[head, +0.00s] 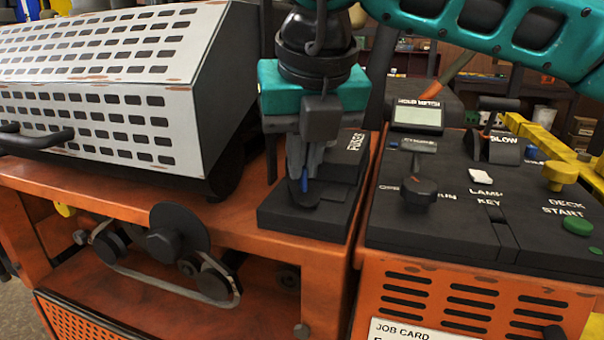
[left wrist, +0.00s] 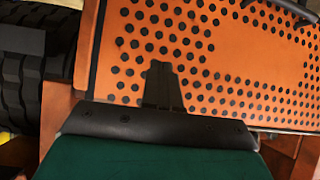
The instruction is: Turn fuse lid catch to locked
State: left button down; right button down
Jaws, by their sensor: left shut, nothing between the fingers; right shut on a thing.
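The black fuse box, with a lid marked FUSES (head: 349,150), sits on a black base (head: 330,222) on the orange deck. My right gripper (head: 304,185) points down at the left front of the lid and is shut on what looks like the fuse lid catch. The fingers cover most of the catch. A small blue piece shows at the fingertips, and I cannot tell if it belongs to the catch. In the left wrist view my left gripper (left wrist: 162,72) is shut and empty in front of an orange perforated panel (left wrist: 225,60).
A white slotted cover (head: 100,75) stands left of the gripper. To the right is a black control panel (head: 440,235) with a knob (head: 419,192), a yellow knob (head: 560,176) and a green button (head: 578,226). A belt and pulleys (head: 178,243) sit below at the front.

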jog(key=shift+w+n+y+b, duration=0.1)
jog(key=shift+n+y+b, duration=0.25)
jog(key=shift+n, duration=0.55)
jog(key=shift+d+n+y, duration=0.1)
jog(key=shift+n+y, duration=0.25)
jog(key=shift+n, duration=0.65)
jog(key=n+g+y, duration=0.1)
jog(key=n, duration=0.3)
jog(key=shift+w+d+r+p, duration=0.1)
jog(key=shift+r+p, duration=0.05)
jog(key=shift+p, duration=0.2)
jog(key=shift+n+g+y+p, duration=0.45)
jog(key=shift+n+g, duration=0.15)
jog(key=shift+n, duration=0.6)
pick_arm(q)
jog(key=shift+a+r, duration=0.2)
jog(key=shift+r, duration=0.05)
pick_arm(e)
jog(key=shift+n, duration=0.6)
pick_arm(q)
jog(key=shift+s+p, duration=0.1)
jog(key=shift+p, duration=0.2)
pick_arm(e)
jog(key=shift+n+g, duration=0.3)
pick_arm(q)
jog(key=shift+r, duration=0.1)
pick_arm(e)
jog(key=c, duration=1.3)
grip_release()
jog(key=shift+o, duration=0.2)
